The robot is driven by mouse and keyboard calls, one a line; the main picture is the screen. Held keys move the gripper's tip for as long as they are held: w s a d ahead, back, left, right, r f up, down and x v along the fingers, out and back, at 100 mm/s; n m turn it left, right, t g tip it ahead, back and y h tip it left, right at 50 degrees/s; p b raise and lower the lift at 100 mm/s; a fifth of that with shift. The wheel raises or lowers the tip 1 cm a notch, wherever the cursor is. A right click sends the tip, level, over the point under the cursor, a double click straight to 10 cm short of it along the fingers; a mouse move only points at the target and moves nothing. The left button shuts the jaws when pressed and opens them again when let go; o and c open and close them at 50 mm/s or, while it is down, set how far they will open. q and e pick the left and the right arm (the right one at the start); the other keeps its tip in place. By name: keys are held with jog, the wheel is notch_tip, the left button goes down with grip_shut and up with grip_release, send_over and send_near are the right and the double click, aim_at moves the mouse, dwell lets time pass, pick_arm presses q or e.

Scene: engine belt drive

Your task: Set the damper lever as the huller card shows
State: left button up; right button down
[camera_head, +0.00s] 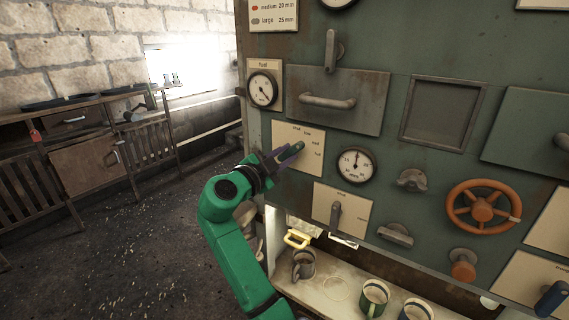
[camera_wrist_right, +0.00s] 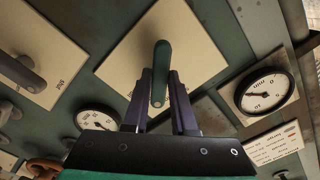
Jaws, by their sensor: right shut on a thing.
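The damper lever (camera_head: 299,147) is a short green handle on a cream plate (camera_head: 288,138) with small position labels around it; I read "full" at the lower right, the others are too small to be sure. My right gripper (camera_head: 287,155) is at this plate with its fingers on the lever. In the right wrist view the fingers (camera_wrist_right: 160,90) stand on both sides of the green lever (camera_wrist_right: 161,62) and hold it. A card (camera_head: 273,12) at the top reads "medium 20 mm" and "large 25 mm"; I cannot tell whether it is the huller card. My left gripper is out of view.
Close by on the green panel are the fuel gauge (camera_head: 262,89), a second gauge (camera_head: 356,165), a grey lever (camera_head: 336,212) and an orange handwheel (camera_head: 482,207). Mugs (camera_head: 374,297) stand on the shelf below. The floor at left is open.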

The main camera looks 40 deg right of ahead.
jog(key=shift+r+n+b, duration=0.15)
jog(key=shift+n+b, duration=0.75)
jog(key=shift+n, duration=0.1)
jog(key=shift+r+n+b, duration=0.1)
jog(key=shift+n+b, duration=0.3)
jog(key=shift+n, duration=0.3)
jog(key=shift+r, duration=0.1)
